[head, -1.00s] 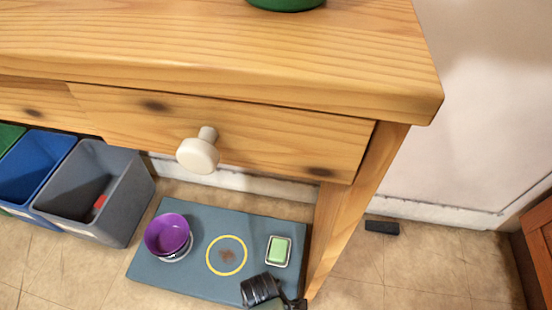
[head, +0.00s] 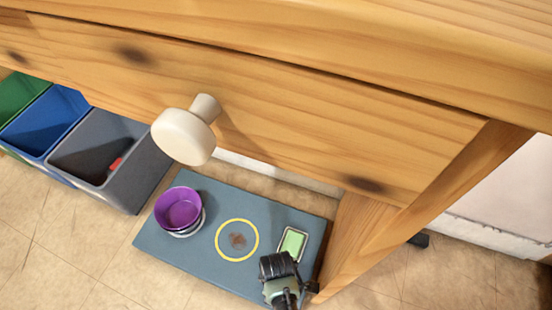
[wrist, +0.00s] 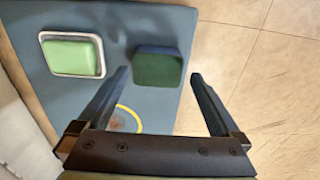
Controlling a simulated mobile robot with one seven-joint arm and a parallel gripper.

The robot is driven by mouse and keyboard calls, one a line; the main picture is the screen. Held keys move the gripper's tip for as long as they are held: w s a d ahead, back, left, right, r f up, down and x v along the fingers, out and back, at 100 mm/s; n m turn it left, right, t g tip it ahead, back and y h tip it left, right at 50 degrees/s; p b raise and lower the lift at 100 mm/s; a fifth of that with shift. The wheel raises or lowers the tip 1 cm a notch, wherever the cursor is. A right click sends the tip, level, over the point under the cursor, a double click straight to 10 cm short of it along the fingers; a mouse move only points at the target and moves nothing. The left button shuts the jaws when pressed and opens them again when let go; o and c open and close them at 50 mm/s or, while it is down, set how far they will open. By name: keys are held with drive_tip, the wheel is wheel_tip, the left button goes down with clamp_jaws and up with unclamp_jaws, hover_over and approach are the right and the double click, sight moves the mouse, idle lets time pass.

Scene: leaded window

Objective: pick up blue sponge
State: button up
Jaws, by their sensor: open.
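In the wrist view, a dark blue and green block (wrist: 158,66), which looks like the blue sponge, lies on the blue-grey mat (wrist: 180,18). My gripper (wrist: 160,76) is open and empty, its two fingers spread to either side of the block's near end. I cannot tell the height gap or whether they touch it. A light green sponge sits in a white-rimmed dish (wrist: 72,54) to the left. In the head view, my gripper (head: 280,275) is low over the mat's front right, below the green sponge's dish (head: 292,243). The blue block is hidden there.
A wooden table with a drawer and white knob (head: 184,136) overhangs the mat, with its leg (head: 350,245) close right of my gripper. A purple bowl (head: 178,209) and a yellow ring (head: 237,240) are on the mat. Several bins (head: 110,160) stand left. Floor is clear in front.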

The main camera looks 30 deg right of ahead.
drive_tip(key=shift+w+f+b, duration=0.15)
drive_tip(key=shift+f+b, duration=1.15)
drive_tip(key=shift+f, duration=0.05)
drive_tip(key=shift+w+f+b, duration=0.1)
drive_tip(key=shift+f+b, duration=1.2)
drive_tip(key=c, duration=1)
drive_tip(key=shift+c, duration=0.2)
drive_tip(key=shift+r, duration=0.15)
drive_tip(key=shift+r+p, duration=0.85)
drive_tip(key=shift+p, duration=0.15)
drive_tip(key=p, duration=0.1)
drive_tip(key=r, duration=0.1)
drive_tip(key=r+p, duration=0.1)
drive_tip(key=shift+s+a+r+p, duration=0.1)
drive_tip(key=shift+s+a+p, duration=0.2)
drive_tip(key=shift+p, duration=0.05)
drive_tip(key=s+a+p, duration=0.6)
drive_tip(key=s+a, duration=0.4)
drive_tip(key=a, duration=0.3)
drive_tip(key=shift+s+a+f, duration=0.25)
drive_tip(key=shift+a+f, duration=0.05)
